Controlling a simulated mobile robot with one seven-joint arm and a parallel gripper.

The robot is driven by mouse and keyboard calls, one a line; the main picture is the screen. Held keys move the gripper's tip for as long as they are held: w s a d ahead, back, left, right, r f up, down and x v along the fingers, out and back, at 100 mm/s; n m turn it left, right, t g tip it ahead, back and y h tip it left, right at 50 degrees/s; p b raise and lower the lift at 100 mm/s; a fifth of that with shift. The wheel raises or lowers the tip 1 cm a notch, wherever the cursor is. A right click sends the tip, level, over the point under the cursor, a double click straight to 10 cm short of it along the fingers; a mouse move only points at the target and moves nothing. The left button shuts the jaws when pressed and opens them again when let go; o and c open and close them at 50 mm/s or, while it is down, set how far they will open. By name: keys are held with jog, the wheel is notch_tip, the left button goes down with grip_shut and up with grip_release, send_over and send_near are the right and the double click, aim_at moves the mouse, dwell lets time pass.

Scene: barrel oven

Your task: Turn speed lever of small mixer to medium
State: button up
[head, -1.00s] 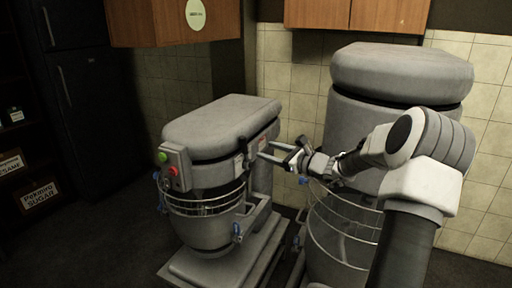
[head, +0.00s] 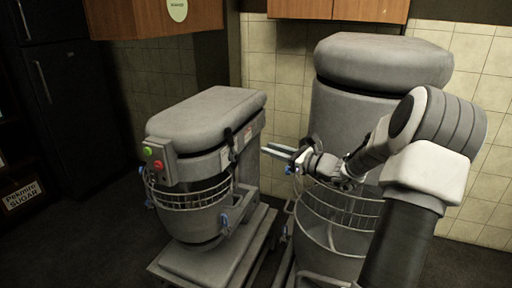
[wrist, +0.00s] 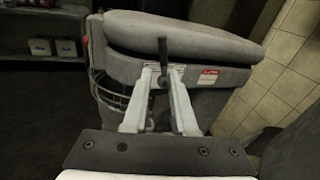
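The small mixer (head: 205,120) is grey, with a rounded top, a wire bowl guard and a bowl below. Its green and red buttons (head: 152,158) are on the front box. The speed lever (wrist: 163,50) is a dark stick standing roughly upright on the mixer's side in the wrist view; it shows small and dark in the head view (head: 228,135). My gripper (head: 268,151) is open and empty, to the right of the mixer's side and apart from it. In the wrist view the lever lines up between my fingertips (wrist: 162,68), beyond them.
A larger mixer (head: 380,65) stands close on the right, behind my arm. Wooden cabinets (head: 150,15) hang above, and a tiled wall (head: 275,75) is behind. A dark fridge (head: 70,95) stands at the left. The floor left of the small mixer is open.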

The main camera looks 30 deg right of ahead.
jog(key=a+m, duration=0.1)
jog(key=m, duration=0.1)
jog(key=a+f+m+t, duration=0.1)
jog(key=m, duration=0.1)
jog(key=a+f+m, duration=0.1)
jog(key=m, duration=0.1)
jog(key=shift+w+a, duration=0.3)
jog(key=shift+w, duration=0.1)
grip_shut()
jog(key=m+t+h+b, duration=0.2)
jog(key=m+h, duration=0.1)
jog(key=m, duration=1)
send_near(224, 137)
jog(key=a, duration=0.3)
jog(key=w, duration=0.1)
jog(key=w+d, duration=0.1)
jog(key=w, duration=0.1)
jog(key=shift+w+d, duration=0.15)
jog(key=shift+w, duration=0.15)
jog(key=shift+w+d+r, duration=0.25)
jog(key=shift+w+d, duration=0.15)
jog(key=shift+w, duration=0.15)
jog(key=shift+r, duration=0.1)
